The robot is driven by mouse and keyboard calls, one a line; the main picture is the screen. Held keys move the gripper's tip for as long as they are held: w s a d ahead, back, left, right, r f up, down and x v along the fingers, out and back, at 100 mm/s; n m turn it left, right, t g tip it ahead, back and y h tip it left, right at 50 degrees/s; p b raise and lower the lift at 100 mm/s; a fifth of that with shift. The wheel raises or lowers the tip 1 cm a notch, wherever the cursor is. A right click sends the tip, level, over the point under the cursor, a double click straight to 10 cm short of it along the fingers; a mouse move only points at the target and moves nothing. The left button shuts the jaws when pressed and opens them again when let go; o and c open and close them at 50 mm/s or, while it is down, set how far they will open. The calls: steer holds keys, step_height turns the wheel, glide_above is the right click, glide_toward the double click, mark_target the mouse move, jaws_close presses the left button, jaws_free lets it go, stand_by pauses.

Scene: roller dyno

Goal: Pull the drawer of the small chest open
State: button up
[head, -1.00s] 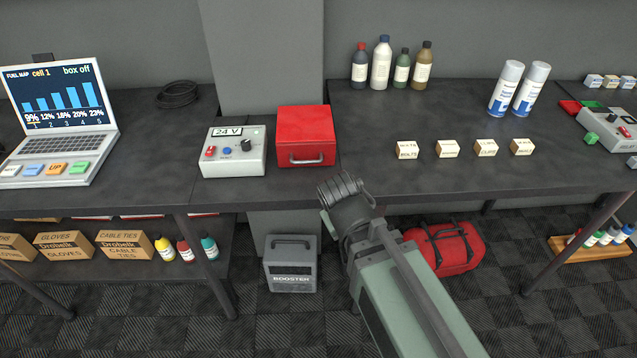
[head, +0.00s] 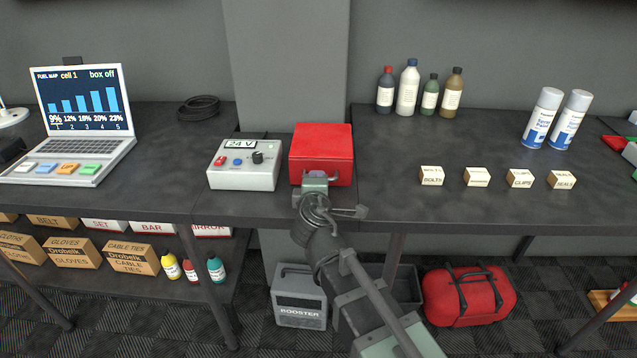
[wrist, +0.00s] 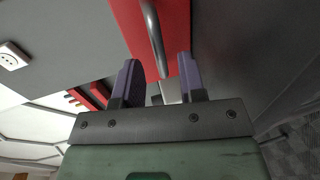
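The small red chest (head: 321,139) stands on the dark bench top, right of the 24 V box. Its drawer front faces me and looks shut. In the head view my gripper (head: 315,182) is in front of the drawer and covers most of the handle. In the wrist view the red front fills the upper middle, with the metal handle bar (wrist: 154,35) running down toward the gap between my fingers. My gripper (wrist: 160,72) is open there, its two purple fingers apart on either side of the bar's line. I cannot tell whether they touch the handle.
The 24 V switch box (head: 244,164) stands close on the left. Small labelled blocks (head: 476,177) stand to the right, with bare bench between. A grey booster case (head: 298,300), a dark open bin (head: 402,288) and a red bag (head: 468,296) are on the floor below.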

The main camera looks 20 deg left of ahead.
steer(key=x, duration=0.3)
steer(key=shift+w, duration=0.25)
steer(key=shift+c, duration=0.4)
jaws_close()
steer(key=shift+s, duration=0.1)
